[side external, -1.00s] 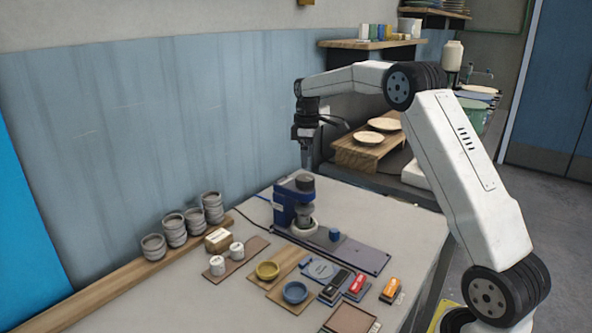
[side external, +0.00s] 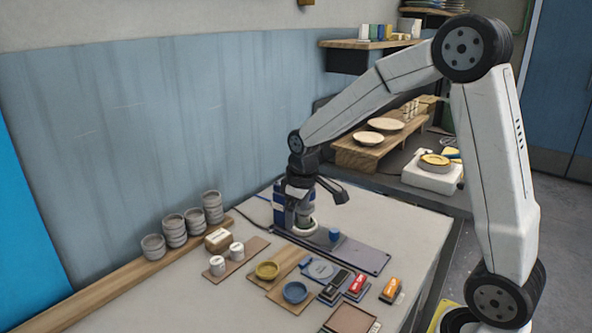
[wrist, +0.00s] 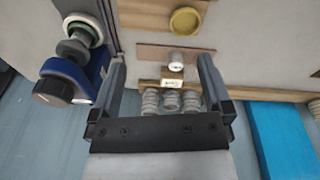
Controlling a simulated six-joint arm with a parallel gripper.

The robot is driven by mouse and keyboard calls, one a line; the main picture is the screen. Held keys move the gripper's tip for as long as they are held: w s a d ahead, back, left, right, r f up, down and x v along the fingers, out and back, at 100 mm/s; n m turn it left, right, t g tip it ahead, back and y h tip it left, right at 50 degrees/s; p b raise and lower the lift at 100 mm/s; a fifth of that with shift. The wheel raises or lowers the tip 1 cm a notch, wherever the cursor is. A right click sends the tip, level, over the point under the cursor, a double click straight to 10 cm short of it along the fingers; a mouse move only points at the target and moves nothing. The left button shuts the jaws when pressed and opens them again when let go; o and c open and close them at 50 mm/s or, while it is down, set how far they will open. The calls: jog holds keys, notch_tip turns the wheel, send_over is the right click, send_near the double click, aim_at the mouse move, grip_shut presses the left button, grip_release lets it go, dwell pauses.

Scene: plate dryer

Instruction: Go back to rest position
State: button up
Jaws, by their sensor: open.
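My gripper (wrist: 162,68) is open and empty in the wrist view, its two dark fingers apart with nothing between the tips. In the side external view my wrist comes down at the blue and black machine (side external: 280,208) and overlaps its top, and the fingertips cannot be made out there. In the wrist view the machine (wrist: 92,85) is just left of the left finger; I cannot tell whether they touch.
Stacked grey bowls (side external: 174,230), white cups (side external: 217,265), a yellow bowl (side external: 267,270) and a blue bowl (side external: 295,292) stand on the left and front of the table (side external: 400,228). A wall (side external: 150,130) rises behind.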

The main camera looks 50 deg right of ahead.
jog(key=s+a+f+m, duration=0.1)
jog(key=s+a+f, duration=0.1)
jog(key=s+a, duration=0.2)
jog(key=s+a+f+m+t, duration=0.1)
jog(key=s+a+f, duration=0.2)
jog(key=s, duration=0.6)
jog(key=shift+s+a, duration=0.2)
jog(key=shift+a, duration=0.15)
